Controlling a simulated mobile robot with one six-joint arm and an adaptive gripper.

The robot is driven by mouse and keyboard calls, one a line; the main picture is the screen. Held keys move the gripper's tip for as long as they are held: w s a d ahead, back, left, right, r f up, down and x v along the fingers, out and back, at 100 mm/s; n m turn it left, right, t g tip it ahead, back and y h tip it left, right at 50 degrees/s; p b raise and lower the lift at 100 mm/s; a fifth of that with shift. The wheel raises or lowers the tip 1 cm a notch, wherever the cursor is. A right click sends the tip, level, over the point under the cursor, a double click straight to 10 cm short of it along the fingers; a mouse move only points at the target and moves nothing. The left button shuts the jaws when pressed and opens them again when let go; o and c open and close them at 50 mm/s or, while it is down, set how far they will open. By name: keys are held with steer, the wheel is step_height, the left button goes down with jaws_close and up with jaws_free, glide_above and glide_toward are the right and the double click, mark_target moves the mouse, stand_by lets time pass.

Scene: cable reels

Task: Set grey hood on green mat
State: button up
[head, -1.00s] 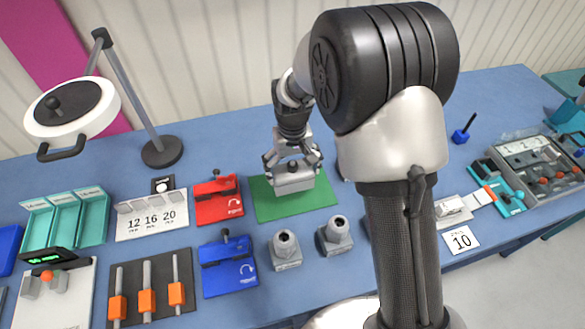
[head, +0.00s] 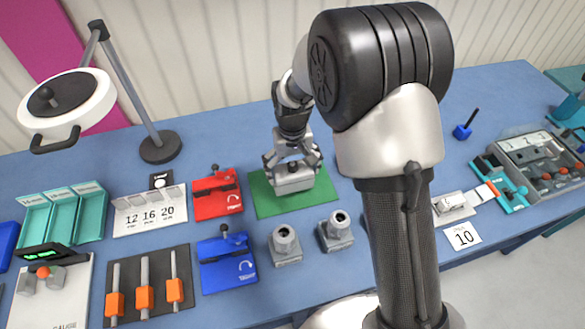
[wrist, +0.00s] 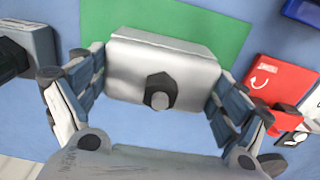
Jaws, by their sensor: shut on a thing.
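The grey hood (head: 294,183) is a box-like grey piece with a dark knob on top. My gripper (head: 292,164) is shut on it, one finger at each side. In the wrist view the hood (wrist: 190,72) sits between the fingers of my gripper (wrist: 158,85), knob facing the camera. The green mat (head: 264,204) lies on the blue table beneath the hood, and it also shows in the wrist view (wrist: 228,35). The hood is over the mat; I cannot tell whether its underside touches the mat.
A red device (head: 217,199) stands just left of the mat, with a blue one (head: 228,268) nearer the front. Two grey fittings (head: 286,248) (head: 337,234) stand in front of the mat. A magnifier lamp (head: 158,147) stands at the back left.

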steer(key=shift+f+b, duration=0.75)
steer(key=shift+f, duration=0.4)
steer(key=o, duration=1)
steer(key=shift+c, duration=0.2)
steer(key=shift+r, duration=0.1)
step_height(320, 180, up, 12)
steer(key=shift+f, duration=0.1)
